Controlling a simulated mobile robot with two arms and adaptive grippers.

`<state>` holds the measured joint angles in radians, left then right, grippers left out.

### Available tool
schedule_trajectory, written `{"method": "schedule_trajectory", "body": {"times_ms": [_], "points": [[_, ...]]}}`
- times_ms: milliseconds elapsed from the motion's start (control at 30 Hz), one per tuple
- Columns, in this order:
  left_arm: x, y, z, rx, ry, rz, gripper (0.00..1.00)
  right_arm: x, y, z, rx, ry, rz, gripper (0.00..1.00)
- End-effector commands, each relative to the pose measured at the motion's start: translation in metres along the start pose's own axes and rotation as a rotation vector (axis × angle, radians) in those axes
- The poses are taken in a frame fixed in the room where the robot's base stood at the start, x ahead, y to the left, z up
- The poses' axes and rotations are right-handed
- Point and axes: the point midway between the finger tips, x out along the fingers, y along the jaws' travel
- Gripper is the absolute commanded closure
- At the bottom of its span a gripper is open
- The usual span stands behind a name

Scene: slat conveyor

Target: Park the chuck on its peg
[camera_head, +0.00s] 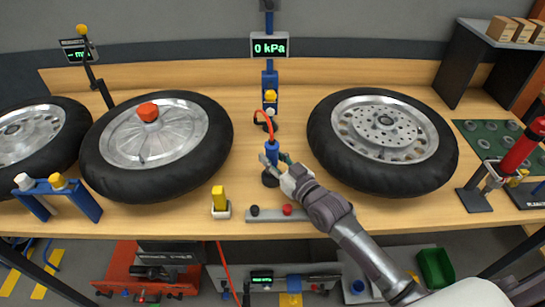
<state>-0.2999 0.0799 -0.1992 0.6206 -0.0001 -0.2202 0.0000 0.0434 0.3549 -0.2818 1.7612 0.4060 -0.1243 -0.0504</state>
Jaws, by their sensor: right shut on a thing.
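The chuck (272,150) is a small blue cylinder with an orange hose curving up and left from its top. My right gripper (274,162) reaches in from the lower right and is shut on the chuck, which looks about upright at the bench's middle, between two wheels. A small dark round piece (270,181) shows just under the chuck; I cannot tell whether they touch. A blue post (270,82) stands behind, with a yellow knob on it and a dark base. I cannot tell which part is the peg. My left gripper is not in view.
Tyred wheels lie on the wooden bench, left (163,148) and right (384,128). A display (269,45) reads 0 kPa. A yellow piece (219,197) stands front left of the gripper. A grey bar (270,216) with black and red knobs lies at the front edge.

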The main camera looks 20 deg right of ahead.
Motion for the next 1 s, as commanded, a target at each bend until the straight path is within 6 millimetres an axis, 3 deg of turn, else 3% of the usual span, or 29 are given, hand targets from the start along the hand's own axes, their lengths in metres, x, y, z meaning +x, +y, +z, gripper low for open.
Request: {"method": "schedule_trajectory", "body": {"times_ms": [300,333,500,800,1000], "points": [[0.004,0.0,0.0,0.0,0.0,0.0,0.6,0.0,0.0,0.005,0.0,0.001,0.0,1.0],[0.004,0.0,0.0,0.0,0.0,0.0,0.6,0.0,0.0,0.005,0.0,0.001,0.0,0.65],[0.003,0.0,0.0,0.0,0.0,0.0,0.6,0.0,0.0,0.005,0.0,0.0,0.0,0.39],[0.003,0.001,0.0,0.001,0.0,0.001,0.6,0.0,0.0,0.005,0.0,-0.002,0.0,0.39],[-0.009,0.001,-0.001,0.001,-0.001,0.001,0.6,0.0,0.0,-0.008,0.0,-0.001,0.0,0.39]]}}
